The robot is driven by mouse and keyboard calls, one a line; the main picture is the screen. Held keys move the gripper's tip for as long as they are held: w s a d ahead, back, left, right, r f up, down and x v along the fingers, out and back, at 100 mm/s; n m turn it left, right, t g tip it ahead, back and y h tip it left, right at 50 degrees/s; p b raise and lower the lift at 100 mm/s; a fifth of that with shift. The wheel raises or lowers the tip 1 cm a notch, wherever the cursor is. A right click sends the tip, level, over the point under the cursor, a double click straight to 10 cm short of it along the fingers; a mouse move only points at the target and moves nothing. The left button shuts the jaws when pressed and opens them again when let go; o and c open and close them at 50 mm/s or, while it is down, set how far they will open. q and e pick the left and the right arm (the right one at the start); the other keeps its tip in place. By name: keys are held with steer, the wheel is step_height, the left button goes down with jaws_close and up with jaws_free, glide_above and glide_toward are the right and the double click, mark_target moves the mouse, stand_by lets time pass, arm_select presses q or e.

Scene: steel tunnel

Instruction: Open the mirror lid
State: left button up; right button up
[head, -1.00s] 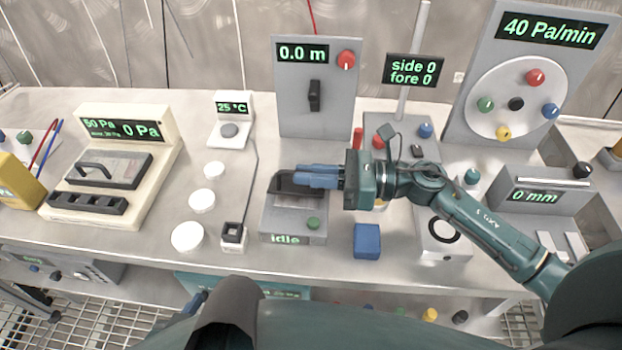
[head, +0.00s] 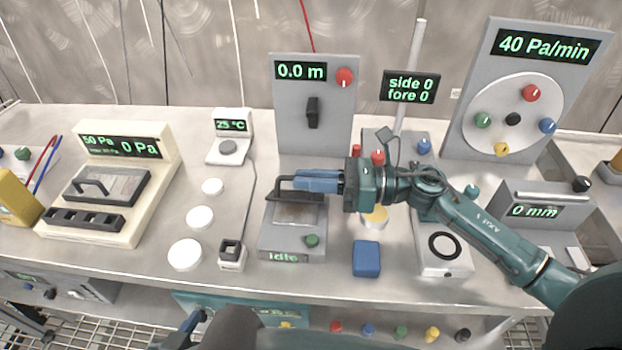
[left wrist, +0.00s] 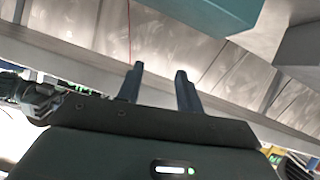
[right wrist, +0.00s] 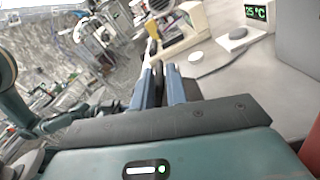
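The device with the mirror lid is a grey box (head: 283,245) with an "Idle" display and a green knob, in the middle of the bench. Its dark-framed lid (head: 272,193) stands raised at the box's back, and a brownish surface shows below it. My right gripper (head: 300,183) reaches in from the right, its blue fingers at the lid's upper part. In the right wrist view the fingers (right wrist: 160,78) are close together with a dark strip between them. My left gripper (left wrist: 160,80) is open and empty in its wrist view, below the bench top.
A blue block (head: 366,258) stands to the right of the box. A small black-and-white switch (head: 231,254) and white discs (head: 199,218) are to the left. A grey panel reading 0.0 m (head: 312,135) stands behind. A white unit with a black ring (head: 444,250) is under my right arm.

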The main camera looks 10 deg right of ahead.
steer(key=o, duration=0.4)
steer(key=shift+f, duration=0.1)
steer(key=shift+c, duration=0.2)
steer(key=b+v, duration=0.2)
steer(key=v, duration=0.8)
steer(key=shift+s+d+b, duration=0.15)
steer(key=shift+d+b, duration=0.15)
steer(key=shift+d, duration=0.05)
steer(key=shift+s+d, duration=0.2)
steer(key=shift+d, duration=0.4)
